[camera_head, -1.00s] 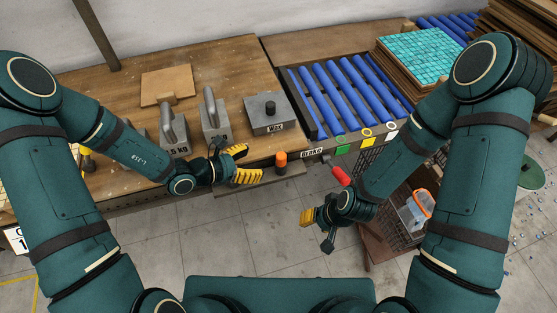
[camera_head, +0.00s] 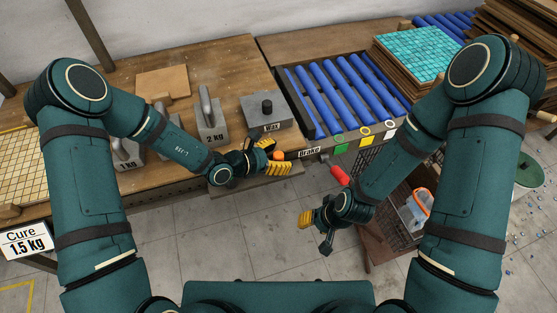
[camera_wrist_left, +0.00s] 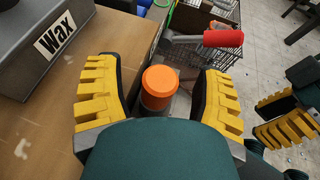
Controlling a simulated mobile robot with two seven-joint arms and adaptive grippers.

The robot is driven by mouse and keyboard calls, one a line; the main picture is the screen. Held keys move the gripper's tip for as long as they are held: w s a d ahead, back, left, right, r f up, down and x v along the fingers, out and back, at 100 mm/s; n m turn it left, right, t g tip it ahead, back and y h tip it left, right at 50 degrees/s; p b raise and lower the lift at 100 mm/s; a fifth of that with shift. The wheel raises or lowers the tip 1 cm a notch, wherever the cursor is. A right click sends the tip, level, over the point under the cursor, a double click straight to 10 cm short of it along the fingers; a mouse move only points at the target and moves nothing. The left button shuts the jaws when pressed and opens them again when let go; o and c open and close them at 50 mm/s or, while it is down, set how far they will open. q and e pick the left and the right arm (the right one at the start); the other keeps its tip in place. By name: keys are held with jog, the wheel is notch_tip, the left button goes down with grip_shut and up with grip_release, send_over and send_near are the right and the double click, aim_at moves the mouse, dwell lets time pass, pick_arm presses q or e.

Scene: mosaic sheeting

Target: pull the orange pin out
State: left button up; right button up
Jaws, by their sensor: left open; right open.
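The orange pin (camera_wrist_left: 160,82) has a round orange cap on a darker cylinder. It stands between the two yellow fingers of my left gripper (camera_wrist_left: 157,95) in the left wrist view, with a gap on each side. In the head view the orange cap (camera_head: 278,155) shows just at the fingers of my left gripper (camera_head: 276,157), partly covered by them. My left gripper is open around the pin. My right gripper (camera_head: 311,220) is open and empty, lower and to the right, over the floor.
A grey Wax block (camera_head: 266,112) sits behind the pin. Grey weights, one a 2 kg weight (camera_head: 210,122), stand on the wooden bench. A red handle (camera_head: 340,175) juts out to the right below the Brake label (camera_head: 309,153). Blue rollers (camera_head: 345,92) lie beyond.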

pick_arm(q)
grip_shut()
jog(key=shift+r, duration=0.1)
notch_tip(320, 180, up, 9)
jog(key=shift+r+p, duration=0.1)
jog(key=shift+p, duration=1.1)
jog(key=shift+r, duration=0.35)
